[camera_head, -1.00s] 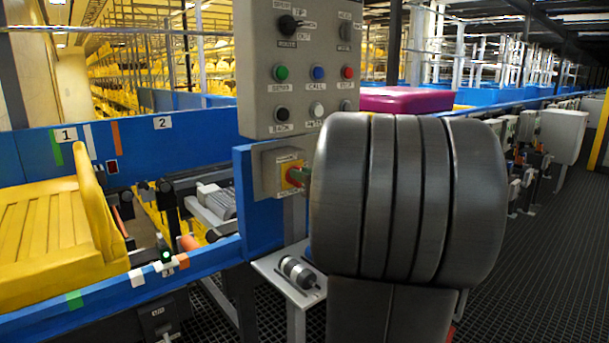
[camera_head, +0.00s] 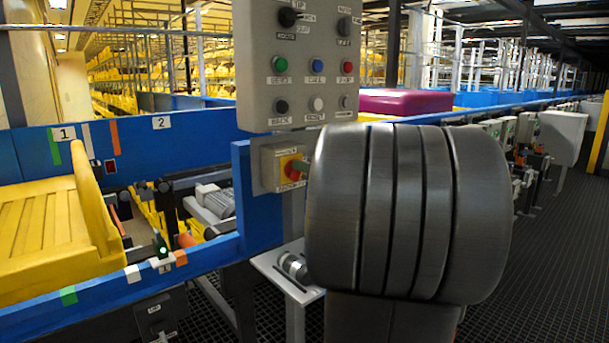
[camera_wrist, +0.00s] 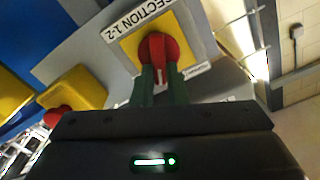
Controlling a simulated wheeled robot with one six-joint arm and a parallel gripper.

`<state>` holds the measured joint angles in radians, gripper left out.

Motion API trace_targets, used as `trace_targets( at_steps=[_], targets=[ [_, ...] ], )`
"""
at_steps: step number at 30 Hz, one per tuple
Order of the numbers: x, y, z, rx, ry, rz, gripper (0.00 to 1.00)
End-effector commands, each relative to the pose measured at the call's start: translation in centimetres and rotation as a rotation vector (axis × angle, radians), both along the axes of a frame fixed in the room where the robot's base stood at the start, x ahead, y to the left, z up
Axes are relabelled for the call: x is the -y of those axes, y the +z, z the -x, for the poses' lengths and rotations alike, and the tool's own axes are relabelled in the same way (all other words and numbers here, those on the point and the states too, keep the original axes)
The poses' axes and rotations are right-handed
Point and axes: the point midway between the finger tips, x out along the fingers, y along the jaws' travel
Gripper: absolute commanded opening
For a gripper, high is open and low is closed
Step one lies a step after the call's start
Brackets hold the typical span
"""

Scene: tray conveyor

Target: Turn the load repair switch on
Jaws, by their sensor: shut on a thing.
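A red rotary switch (camera_wrist: 155,45) sits on a yellow plate (camera_wrist: 189,36) in a grey box. In the wrist view the lettering beside it reads "SECTION 1-2". My gripper (camera_wrist: 161,73) has its two green fingers shut on the red knob, one finger on each side of its raised grip bar. In the head view the switch (camera_head: 289,165) shows on its small grey box (camera_head: 267,166) below the button panel. My dark arm hides the right side of that box and most of the gripper. I see no label that reads "load repair".
A grey button panel (camera_head: 297,108) with knobs and coloured buttons stands just above the switch. A blue conveyor wall (camera_head: 260,215) is beside it. A yellow tray (camera_head: 50,235) lies at the left, a magenta tray (camera_head: 405,101) behind. Dark floor (camera_head: 560,270) is open at the right.

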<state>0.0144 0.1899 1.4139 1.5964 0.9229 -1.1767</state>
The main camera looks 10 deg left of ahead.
Motion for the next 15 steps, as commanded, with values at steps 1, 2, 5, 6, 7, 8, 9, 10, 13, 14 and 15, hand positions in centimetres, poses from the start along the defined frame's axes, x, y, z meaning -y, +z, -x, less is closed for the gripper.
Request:
trace_targets(
  at_steps=[1,2,5,6,7,8,9,10,13,14,15],
  targets=[
    [0.05,-0.29,-0.04,-0.034,0.000,-0.025,0.00],
    [0.07,-0.31,-0.06,-0.057,0.000,-0.043,0.00],
    [0.15,-0.33,-0.15,-0.131,0.000,-0.101,0.00],
    [0.17,-0.35,-0.18,-0.162,0.000,-0.125,0.00],
    [0.19,-0.35,-0.21,-0.184,0.000,-0.142,0.00],
    [0.21,-0.37,-0.24,-0.207,0.000,-0.160,0.00],
    [0.23,-0.37,-0.27,-0.237,0.000,-0.184,0.00],
    [0.25,-0.39,-0.29,-0.260,0.000,-0.201,0.00],
    [0.31,-0.44,-0.36,-0.335,0.000,-0.260,0.00],
    [0.32,-0.45,-0.38,-0.357,0.000,-0.277,0.00],
    [0.34,-0.48,-0.40,-0.387,0.000,-0.300,0.00]
  ],
)
